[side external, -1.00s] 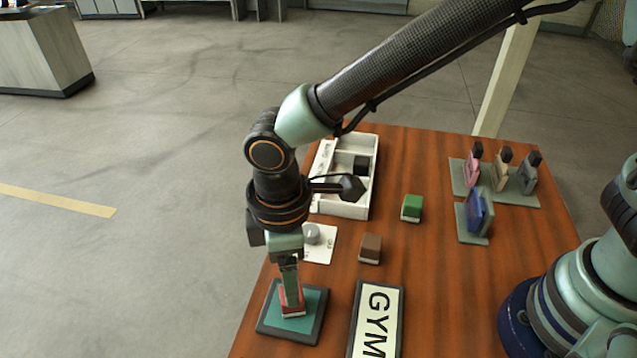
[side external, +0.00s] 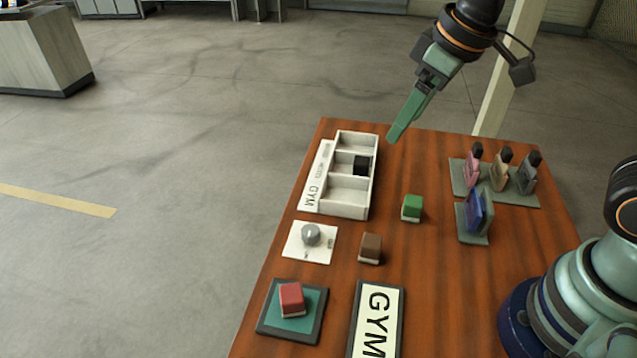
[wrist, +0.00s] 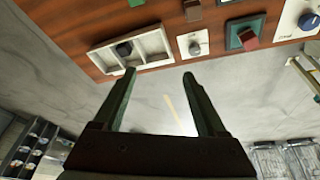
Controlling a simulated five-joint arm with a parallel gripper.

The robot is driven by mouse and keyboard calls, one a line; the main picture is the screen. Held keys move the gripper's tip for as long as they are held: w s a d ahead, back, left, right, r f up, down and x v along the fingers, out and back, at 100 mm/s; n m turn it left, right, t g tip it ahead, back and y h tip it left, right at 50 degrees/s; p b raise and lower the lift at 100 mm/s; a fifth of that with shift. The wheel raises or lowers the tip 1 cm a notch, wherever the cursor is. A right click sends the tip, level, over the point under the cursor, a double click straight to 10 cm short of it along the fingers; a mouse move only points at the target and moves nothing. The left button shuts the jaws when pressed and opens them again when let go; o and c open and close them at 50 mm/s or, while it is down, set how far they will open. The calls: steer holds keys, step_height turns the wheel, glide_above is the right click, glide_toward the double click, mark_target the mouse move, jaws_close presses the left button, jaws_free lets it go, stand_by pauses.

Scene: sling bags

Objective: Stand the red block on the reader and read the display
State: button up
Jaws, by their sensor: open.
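The red block (side external: 291,298) stands on the teal pad of the dark-framed reader (side external: 273,321) at the table's front left. In the wrist view the red block (wrist: 249,39) is on the reader (wrist: 233,36) near the top right. The display (side external: 377,322) lies right of the reader and reads "GYM" in black on a pale face. My gripper (side external: 391,139) is raised near the far edge of the table, well away from the block. In the wrist view its fingers (wrist: 158,72) are apart with nothing between them.
A white tray (side external: 345,211) with compartments, labelled "GYM", holds a black block (side external: 361,166). A knob (side external: 311,235) sits on a white plate. A brown block (side external: 370,249) and a green block (side external: 411,208) stand mid-table. Several small bags stand on grey stands (side external: 517,199) at right.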

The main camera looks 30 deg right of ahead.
steer(key=s+d+m+t+h, duration=0.1)
steer(key=s+d+m+t, duration=0.1)
steer(key=d, duration=0.6)
steer(key=shift+s+d+r+m, duration=0.4)
steer(key=shift+s+m, duration=0.2)
steer(key=shift+m, duration=0.5)
